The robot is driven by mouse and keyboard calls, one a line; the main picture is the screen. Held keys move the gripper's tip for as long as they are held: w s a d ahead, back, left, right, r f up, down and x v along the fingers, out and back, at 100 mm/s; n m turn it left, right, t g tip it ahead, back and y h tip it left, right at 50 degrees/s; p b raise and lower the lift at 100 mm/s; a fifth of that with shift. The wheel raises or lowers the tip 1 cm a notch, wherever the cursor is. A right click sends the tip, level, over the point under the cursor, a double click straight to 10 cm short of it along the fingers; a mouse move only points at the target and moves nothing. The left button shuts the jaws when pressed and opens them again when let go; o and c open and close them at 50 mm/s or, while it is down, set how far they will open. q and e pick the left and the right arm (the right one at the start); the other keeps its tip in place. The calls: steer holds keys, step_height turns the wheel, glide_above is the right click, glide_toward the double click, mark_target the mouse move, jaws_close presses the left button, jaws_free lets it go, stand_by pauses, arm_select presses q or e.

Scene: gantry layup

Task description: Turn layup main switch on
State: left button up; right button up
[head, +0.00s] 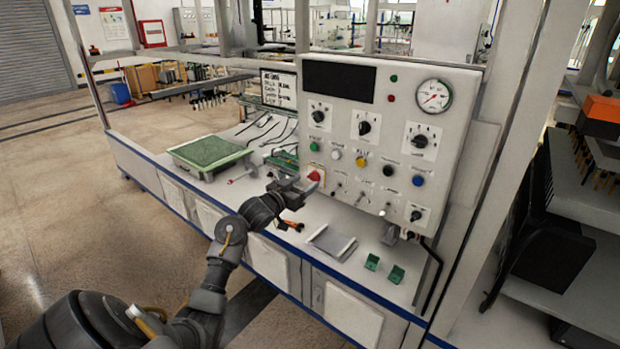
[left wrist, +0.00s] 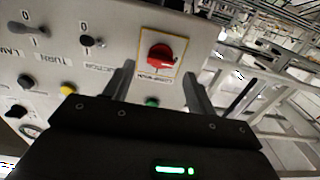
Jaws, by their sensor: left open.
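The main switch is a red rotary knob (head: 315,176) on a yellow-edged plate at the lower left of the upright white control panel (head: 352,128). In the left wrist view the red knob (left wrist: 160,55) appears with the panel's lettering upside down. My left gripper (head: 306,186) is beside the knob, and its open fingers (left wrist: 158,70) point at the panel. The knob shows between and beyond the two fingertips. I cannot tell whether they touch it. Nothing is held. My right gripper is not in view.
Several coloured buttons, including a yellow one (head: 360,161), and black dials (head: 364,127) crowd the panel. A gauge (head: 433,96) is at its upper right. A green tray (head: 209,152), a grey plate (head: 331,242) and small green blocks (head: 396,274) lie on the bench.

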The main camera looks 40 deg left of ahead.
mark_target(311, 178)
arm_select(q)
steer(key=shift+w, duration=1.75)
steer(key=c, duration=1)
